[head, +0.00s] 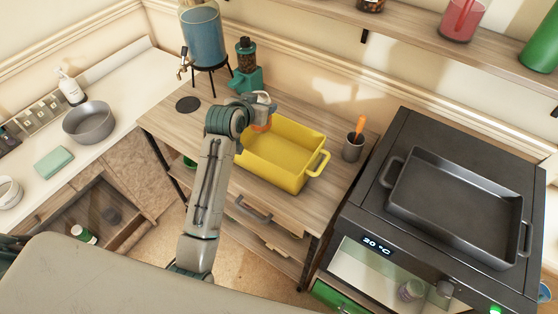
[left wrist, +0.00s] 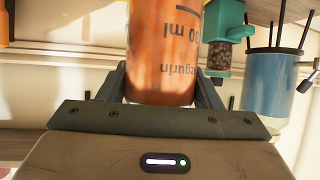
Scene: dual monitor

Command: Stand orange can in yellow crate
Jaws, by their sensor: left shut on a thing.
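My left gripper (head: 262,112) is shut on the orange can (head: 262,127), at the back left end of the yellow crate (head: 308,176). In the head view the gripper and forearm hide most of the can. The left wrist view shows the can (left wrist: 165,45) between both fingers of the gripper (left wrist: 162,88), with dark print on its side. I cannot tell whether the can touches the crate floor. The crate stands on the wooden counter, and its visible inside is empty. My right gripper is in neither view.
A teal grinder (head: 246,75) and a blue drink dispenser (head: 203,40) stand just behind and left of the crate. A grey cup (head: 352,148) with an orange-handled tool stands to its right. A black roasting pan (head: 455,205) sits on the oven further right.

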